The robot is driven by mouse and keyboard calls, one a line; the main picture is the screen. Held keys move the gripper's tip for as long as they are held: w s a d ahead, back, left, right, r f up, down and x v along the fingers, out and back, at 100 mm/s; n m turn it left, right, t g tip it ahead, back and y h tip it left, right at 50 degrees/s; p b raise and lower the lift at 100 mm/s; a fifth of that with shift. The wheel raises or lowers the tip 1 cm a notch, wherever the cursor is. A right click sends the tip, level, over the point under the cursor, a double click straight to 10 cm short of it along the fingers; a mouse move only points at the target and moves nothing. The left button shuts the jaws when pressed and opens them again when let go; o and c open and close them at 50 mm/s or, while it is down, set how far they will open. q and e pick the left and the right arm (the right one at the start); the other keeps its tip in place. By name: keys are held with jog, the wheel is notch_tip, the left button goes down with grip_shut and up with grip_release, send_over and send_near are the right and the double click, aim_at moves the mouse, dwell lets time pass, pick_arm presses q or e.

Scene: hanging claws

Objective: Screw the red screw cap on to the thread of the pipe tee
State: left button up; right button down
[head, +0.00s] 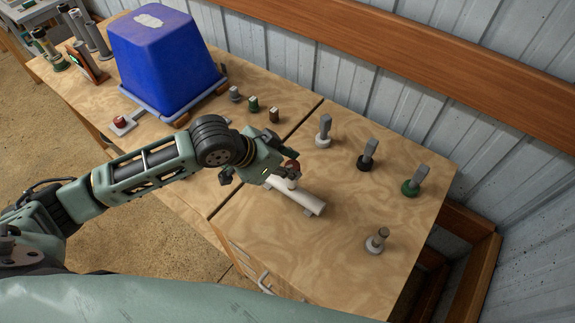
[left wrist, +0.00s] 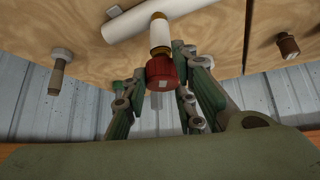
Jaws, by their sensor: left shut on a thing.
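The red screw cap (head: 292,166) is held between the fingers of my left gripper (head: 288,163). It also shows in the left wrist view (left wrist: 166,72), with the green fingers shut on its sides. The white pipe tee (head: 312,203) lies on the table, its branch pointing up toward the cap. In the left wrist view the tee (left wrist: 125,27) shows a brownish band of thread (left wrist: 159,50) right at the cap's open end. The cap is in line with the branch and appears to touch it; how far it is on I cannot tell. My right gripper is out of view.
Grey-handled pieces with white (head: 323,141), black (head: 365,161) and green (head: 410,187) bases stand right of the tee. A grey bolt-like piece (head: 376,241) stands near the front right. A blue bin (head: 168,60) stands at the back left. The table is clear just right of the tee.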

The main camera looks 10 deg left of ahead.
pick_arm(q)
jog(key=shift+f, duration=0.2)
jog(key=shift+f+b, duration=0.65)
jog(key=shift+f, duration=0.5)
jog(key=o, duration=1)
jog(key=shift+s+a+r, duration=0.1)
jog(key=shift+a+r, duration=0.05)
jog(key=shift+r, duration=0.1)
jog(key=v, duration=1.1)
jog(key=shift+s+r, duration=0.2)
jog(key=shift+a, duration=0.1)
